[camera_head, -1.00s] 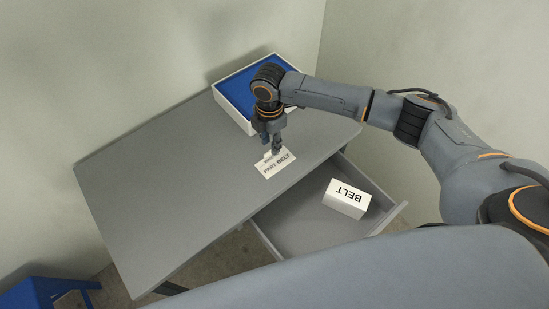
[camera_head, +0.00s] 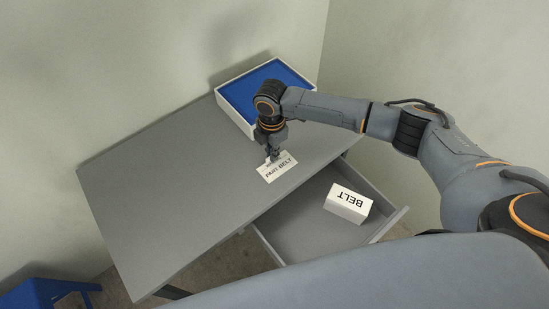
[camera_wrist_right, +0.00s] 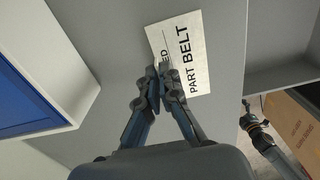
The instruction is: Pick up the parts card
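The parts card (camera_head: 277,167) is a white card with black "PART BELT" print on the grey table, near the edge above the open drawer. It also shows in the right wrist view (camera_wrist_right: 193,62), where the fingers cover part of its upper line of print. My right gripper (camera_head: 273,158) points down at the card's far edge. In the right wrist view its fingertips (camera_wrist_right: 160,72) are close together, with a thin white part of the card seeming to sit between them. Whether the card is clear of the table is hard to tell.
A white tray with a blue inside (camera_head: 222,98) stands at the table's back corner, close to my right gripper. A white box marked "BELT" (camera_head: 347,203) lies in the open drawer (camera_head: 300,225). The left of the table (camera_head: 150,190) is bare. A blue stool (camera_head: 35,292) stands lower left.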

